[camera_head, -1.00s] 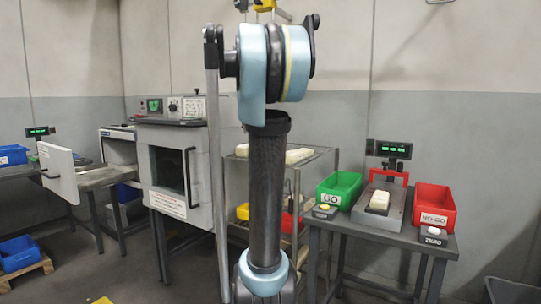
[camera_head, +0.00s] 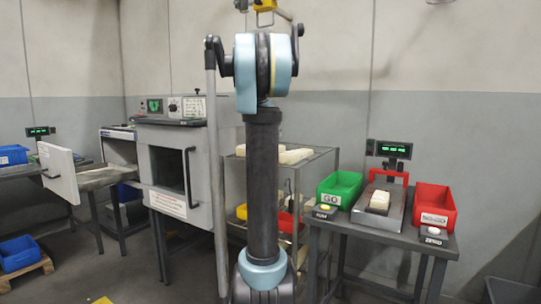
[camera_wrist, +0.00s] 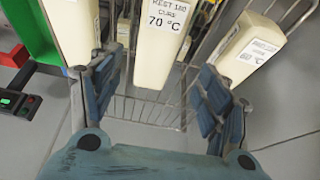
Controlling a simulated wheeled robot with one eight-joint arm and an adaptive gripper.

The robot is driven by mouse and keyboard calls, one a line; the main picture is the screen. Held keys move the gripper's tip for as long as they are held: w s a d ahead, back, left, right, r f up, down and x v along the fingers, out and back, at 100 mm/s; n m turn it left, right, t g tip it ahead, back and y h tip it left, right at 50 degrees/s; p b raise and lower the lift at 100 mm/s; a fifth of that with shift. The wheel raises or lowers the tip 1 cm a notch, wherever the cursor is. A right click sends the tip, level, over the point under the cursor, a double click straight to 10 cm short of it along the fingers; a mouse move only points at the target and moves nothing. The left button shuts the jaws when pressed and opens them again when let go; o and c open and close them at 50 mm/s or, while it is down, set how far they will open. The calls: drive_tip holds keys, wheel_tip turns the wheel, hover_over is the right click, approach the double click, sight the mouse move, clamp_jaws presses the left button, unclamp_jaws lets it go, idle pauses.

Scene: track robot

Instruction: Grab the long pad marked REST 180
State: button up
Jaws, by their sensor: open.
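The long cream pad marked REST 180 (camera_wrist: 163,45), with a label that also reads 70 °C, lies on the wire rack in the wrist view. My gripper (camera_wrist: 158,68) is open, with its blue-grey fingers on either side of this pad's near end. I cannot tell if either finger touches it. Another cream pad (camera_wrist: 72,30) lies to its left, and a pad labelled 60 °C (camera_wrist: 247,48) lies to its right. In the head view, cream pads (camera_head: 295,155) show on the rack's top shelf; my arm hides part of the shelf and my gripper.
The wire rack (camera_head: 325,165) stands between the oven (camera_head: 165,165) and the weighing table (camera_head: 375,232). That table holds the green GO bin (camera_head: 340,186), a scale (camera_head: 383,205) with a pad on it, and a red bin (camera_head: 436,205).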

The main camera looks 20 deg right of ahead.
drive_tip(key=shift+x, duration=3.85)
drive_tip(key=shift+s+d, duration=0.15)
drive_tip(key=c, duration=1.2)
